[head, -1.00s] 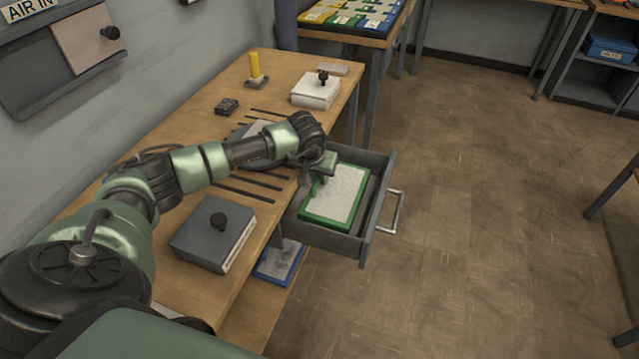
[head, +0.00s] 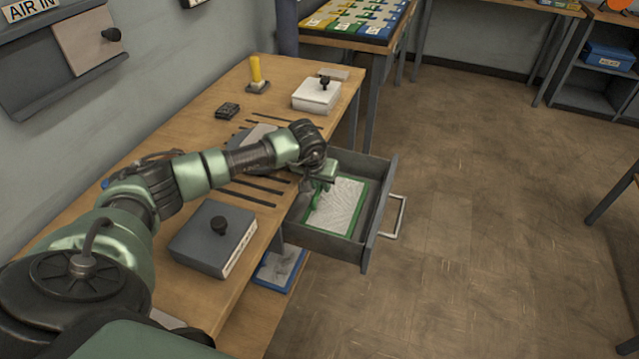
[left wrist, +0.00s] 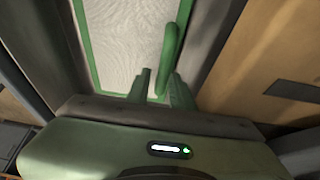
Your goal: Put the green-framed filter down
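The green-framed filter (head: 337,207), a pale panel with a green rim, lies inside the open drawer (head: 320,242). It also shows in the left wrist view (left wrist: 120,45), with a green handle (left wrist: 172,50) rising along its right side. My left gripper (head: 315,195) is over the filter's left edge. In the left wrist view its two fingers (left wrist: 160,84) stand either side of the handle's near end, with small gaps, so it looks open. The gripper hides part of the filter's left side. My right gripper is not in view.
The drawer's front has a metal handle (head: 397,218) over open floor. On the bench (head: 290,75) are a grey box with a black knob (head: 212,240), a white box (head: 317,95) and a yellow-handled item (head: 256,75). A blue-framed panel (head: 279,266) lies below.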

